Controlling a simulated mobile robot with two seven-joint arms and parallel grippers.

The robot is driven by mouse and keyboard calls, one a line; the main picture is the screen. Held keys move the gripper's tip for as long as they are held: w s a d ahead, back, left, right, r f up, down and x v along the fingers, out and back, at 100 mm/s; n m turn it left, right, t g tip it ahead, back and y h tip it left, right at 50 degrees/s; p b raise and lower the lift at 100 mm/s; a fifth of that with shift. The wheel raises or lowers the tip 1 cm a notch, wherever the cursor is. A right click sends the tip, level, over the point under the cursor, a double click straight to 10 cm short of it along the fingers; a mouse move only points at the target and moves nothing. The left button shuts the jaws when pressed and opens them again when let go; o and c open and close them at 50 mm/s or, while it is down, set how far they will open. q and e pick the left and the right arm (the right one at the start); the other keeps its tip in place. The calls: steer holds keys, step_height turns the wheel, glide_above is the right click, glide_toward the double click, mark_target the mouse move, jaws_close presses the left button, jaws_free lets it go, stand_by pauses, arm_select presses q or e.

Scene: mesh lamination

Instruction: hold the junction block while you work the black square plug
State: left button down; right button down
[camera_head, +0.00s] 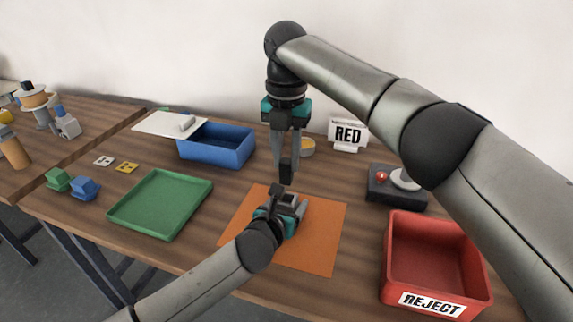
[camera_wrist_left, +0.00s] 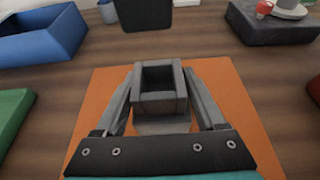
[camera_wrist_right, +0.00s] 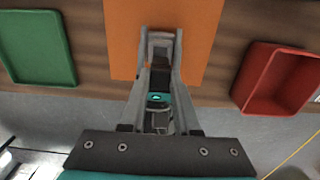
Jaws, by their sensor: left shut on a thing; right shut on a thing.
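The grey junction block (camera_head: 298,203) sits over the orange mat, and my left gripper (camera_head: 284,204) is shut on it from the near side. In the left wrist view the block (camera_wrist_left: 160,104) shows a square, empty opening facing up between the two fingers. My right gripper (camera_head: 286,158) points straight down and is shut on the black square plug (camera_head: 286,172). The plug hangs above the block, apart from it.
The orange mat (camera_head: 322,238) lies mid-table. A green tray (camera_head: 160,205) and blue bin (camera_head: 217,148) are to the left. A red REJECT bin (camera_head: 433,255) and a dark box with a red button (camera_head: 397,188) are to the right.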

arm_select(q)
steer(key=shift+f, duration=0.1)
jaws_free()
steer(key=shift+s, duration=0.1)
